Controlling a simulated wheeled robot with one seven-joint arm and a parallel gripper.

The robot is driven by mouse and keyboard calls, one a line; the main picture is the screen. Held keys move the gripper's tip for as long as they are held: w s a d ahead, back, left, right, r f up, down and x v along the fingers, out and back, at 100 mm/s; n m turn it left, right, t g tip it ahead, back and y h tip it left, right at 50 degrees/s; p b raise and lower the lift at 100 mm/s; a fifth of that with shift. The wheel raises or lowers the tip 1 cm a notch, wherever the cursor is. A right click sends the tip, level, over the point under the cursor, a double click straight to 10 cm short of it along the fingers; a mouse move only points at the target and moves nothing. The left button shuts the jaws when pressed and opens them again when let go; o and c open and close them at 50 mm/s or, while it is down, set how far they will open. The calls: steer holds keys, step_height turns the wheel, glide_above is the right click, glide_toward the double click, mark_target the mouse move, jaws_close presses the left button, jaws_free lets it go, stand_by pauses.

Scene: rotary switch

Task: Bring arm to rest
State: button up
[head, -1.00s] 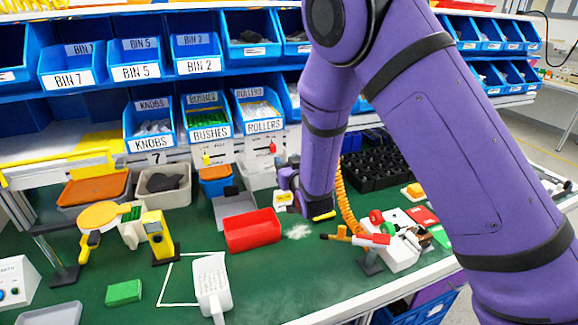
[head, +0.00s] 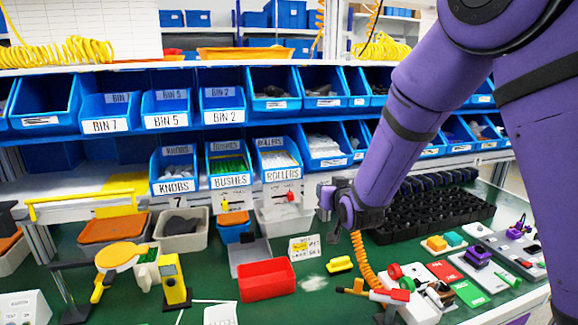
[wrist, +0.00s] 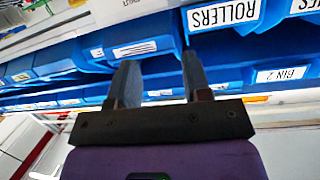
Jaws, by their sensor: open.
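My purple arm comes in from the upper right in the head view. My gripper (head: 329,212) is raised above the green bench, in front of the lower bin row and to the right of the rollers bin. In the wrist view my gripper (wrist: 155,80) shows two dark fingers spread apart with nothing between them. The fingers point toward the blue bins, and I cannot tell the exact gap to them. No object is held.
A red tray (head: 267,281), a yellow block (head: 339,264) and a white labelled card (head: 304,248) lie below my gripper. An orange coiled hose (head: 362,262) hangs close by. A black grid tray (head: 440,215) stands to the right. Blue bins (head: 278,157) line the back.

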steer(key=s+d+r+m+g+h, duration=0.1)
steer(key=s+d+r+g, duration=0.4)
steer(key=s+d+r, duration=0.85)
steer(key=s+d+g+h, duration=0.1)
steer(key=s+d+g, duration=0.1)
steer(key=s, duration=1.1)
steer(key=s+d+r+g+h, duration=0.1)
steer(key=s+d+g, duration=0.1)
steer(key=s, duration=1)
steer(key=shift+s+d+g, duration=0.3)
steer(key=shift+s+d, duration=0.05)
steer(key=shift+d, duration=0.45)
